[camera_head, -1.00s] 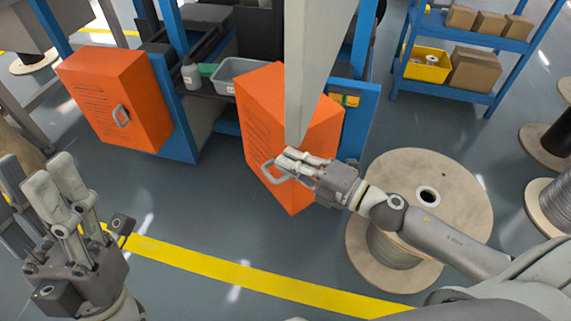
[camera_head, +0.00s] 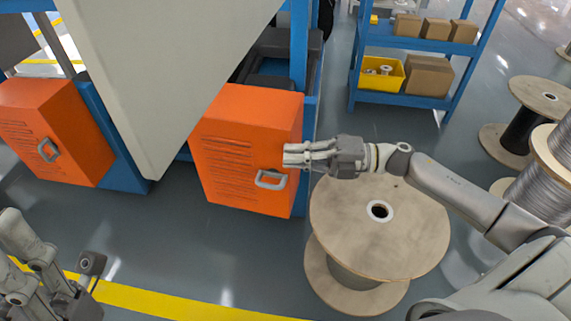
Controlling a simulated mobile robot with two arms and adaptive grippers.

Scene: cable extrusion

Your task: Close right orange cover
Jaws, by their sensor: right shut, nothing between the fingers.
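The right orange cover (camera_head: 235,145) is a slatted box on the blue machine frame in the middle. It lies roughly in line with the machine; I cannot tell if it is fully shut. Its grey handle (camera_head: 271,180) is low on its front face, toward the right edge. My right gripper (camera_head: 290,155) is shut and empty, its fingers pointing left at the cover's right edge, just above the handle. I cannot tell whether it touches the cover. My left gripper (camera_head: 58,262) is open and empty at the bottom left, partly cut off and far from the cover.
A large pale panel (camera_head: 160,70) hangs in the foreground and hides part of the machine. Another orange cover (camera_head: 45,130) is at the left. A wooden cable spool (camera_head: 340,225) stands below my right arm. A blue shelf (camera_head: 400,98) stands behind. Floor in front is clear.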

